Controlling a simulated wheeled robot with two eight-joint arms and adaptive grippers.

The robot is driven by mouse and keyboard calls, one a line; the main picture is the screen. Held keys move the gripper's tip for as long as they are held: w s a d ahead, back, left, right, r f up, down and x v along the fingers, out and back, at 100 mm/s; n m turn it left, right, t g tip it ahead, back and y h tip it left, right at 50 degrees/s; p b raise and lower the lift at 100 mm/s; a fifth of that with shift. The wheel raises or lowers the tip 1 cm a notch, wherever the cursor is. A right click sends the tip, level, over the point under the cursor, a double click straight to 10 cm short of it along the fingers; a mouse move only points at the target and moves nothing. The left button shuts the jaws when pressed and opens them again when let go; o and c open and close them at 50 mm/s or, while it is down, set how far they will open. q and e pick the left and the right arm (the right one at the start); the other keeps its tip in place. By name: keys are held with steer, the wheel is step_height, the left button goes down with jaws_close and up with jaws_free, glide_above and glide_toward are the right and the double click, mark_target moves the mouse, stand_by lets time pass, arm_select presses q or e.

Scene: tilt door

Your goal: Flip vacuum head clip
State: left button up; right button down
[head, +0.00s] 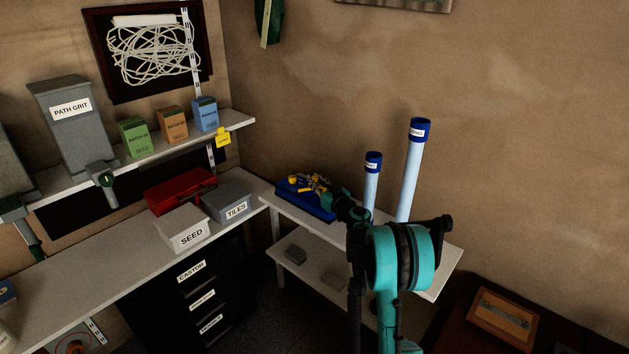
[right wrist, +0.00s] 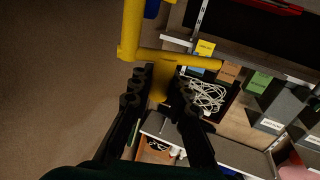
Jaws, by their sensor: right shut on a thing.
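A blue device with yellow parts (head: 301,197) sits on the white side table, right of the workbench. My right gripper (head: 335,203) reaches to its right side, partly hidden by my own arm. In the right wrist view, my right gripper (right wrist: 161,86) is shut on a short yellow tab (right wrist: 161,72). The tab joins a yellow bar (right wrist: 185,58), which meets another yellow bar (right wrist: 133,30) at a corner. A bit of blue shows beside the bars at the top. The exact tilt of the clip is hard to tell. My left gripper is out of view.
Two upright clear tubes with blue caps (head: 372,160) (head: 420,130) stand just right of my gripper.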

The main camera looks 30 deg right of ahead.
mark_target(316, 178)
steer(key=shift+s+n+g+y, duration=0.15)
steer(key=shift+s+n+y, duration=0.1)
steer(key=shift+n+y, duration=0.8)
steer(key=shift+s+n+g+y, duration=0.2)
steer(key=shift+n+y, duration=0.35)
steer(key=shift+y, duration=0.9)
steer(key=shift+s, duration=0.1)
steer(key=c, duration=1.4)
jaws_free()
step_height(316, 178, up, 10)
